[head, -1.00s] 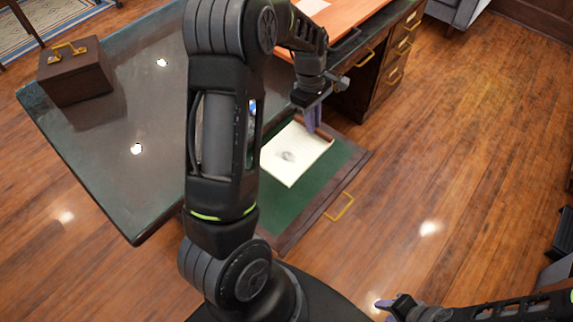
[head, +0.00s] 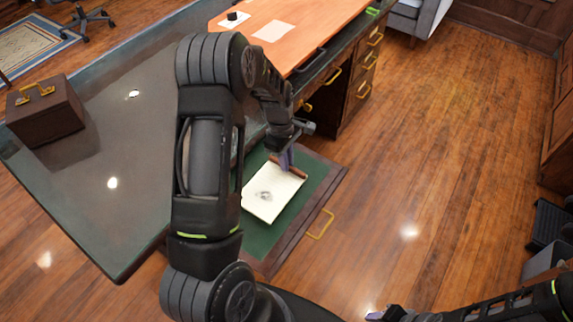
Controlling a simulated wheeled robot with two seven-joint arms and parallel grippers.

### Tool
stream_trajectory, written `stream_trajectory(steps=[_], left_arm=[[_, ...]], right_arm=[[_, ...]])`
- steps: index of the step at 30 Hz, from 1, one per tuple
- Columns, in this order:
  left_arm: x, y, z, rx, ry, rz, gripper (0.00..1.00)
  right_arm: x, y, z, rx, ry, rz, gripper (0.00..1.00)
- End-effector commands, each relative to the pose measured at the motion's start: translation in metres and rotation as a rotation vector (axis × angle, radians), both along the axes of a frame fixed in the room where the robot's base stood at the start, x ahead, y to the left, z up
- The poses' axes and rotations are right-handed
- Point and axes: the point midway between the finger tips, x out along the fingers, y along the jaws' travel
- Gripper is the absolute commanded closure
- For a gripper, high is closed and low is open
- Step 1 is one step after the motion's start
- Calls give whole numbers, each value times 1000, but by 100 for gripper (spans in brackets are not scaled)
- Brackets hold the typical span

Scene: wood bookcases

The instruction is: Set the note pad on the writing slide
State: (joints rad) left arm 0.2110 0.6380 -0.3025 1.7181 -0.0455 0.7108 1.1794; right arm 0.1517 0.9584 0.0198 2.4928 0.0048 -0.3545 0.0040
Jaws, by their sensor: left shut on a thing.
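The note pad (head: 270,196) is a cream pad with a brown strip along its top edge and a dark smudge or drawing on its page. It lies flat, or very nearly so, over the green surface of the pulled-out writing slide (head: 311,195). I cannot tell whether it fully touches the slide. My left gripper (head: 287,160) reaches down to the brown top edge of the pad, its purple fingers shut on it. My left arm hides part of the slide's left side. My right gripper (head: 378,315) is at the bottom edge, partly cut off, away from the pad.
The slide has a brass handle (head: 320,224) at its front edge. A brown box (head: 46,112) stands on the dark desk top (head: 140,130). An orange-brown desk surface (head: 300,25) with papers lies behind. Drawers with brass handles (head: 364,90) are to the right.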

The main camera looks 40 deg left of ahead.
Motion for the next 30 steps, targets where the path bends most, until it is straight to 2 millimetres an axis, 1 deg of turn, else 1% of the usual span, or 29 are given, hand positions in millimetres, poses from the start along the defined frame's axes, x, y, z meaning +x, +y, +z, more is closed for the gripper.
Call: stream_trajectory(steps=[3, 5, 12, 16, 17, 24, 25, 30], left_arm=[[0, 0, -16, -1, 2, 1, 100], [0, 0, -20, -1, 1, 0, 100], [0, 0, -21, 0, -1, -1, 100], [0, 0, -25, 0, 0, -1, 100], [0, 0, -25, 0, 0, -1, 89], [0, 0, -24, 0, 0, -1, 69], [0, 0, -24, 0, 0, -1, 68], [0, 0, -24, 0, 0, -1, 68]], right_arm=[[0, 0, 4, -1, 1, -1, 64], [-1, 0, 4, -1, 1, -1, 64], [-1, 0, 3, -1, 1, -1, 64], [0, 0, 0, -1, 0, 0, 64], [0, 0, 0, 0, 0, 0, 64], [0, 0, 1, 0, 0, 0, 64], [0, 0, 1, 0, 0, 0, 64], [0, 0, 1, 0, 0, 0, 64]])
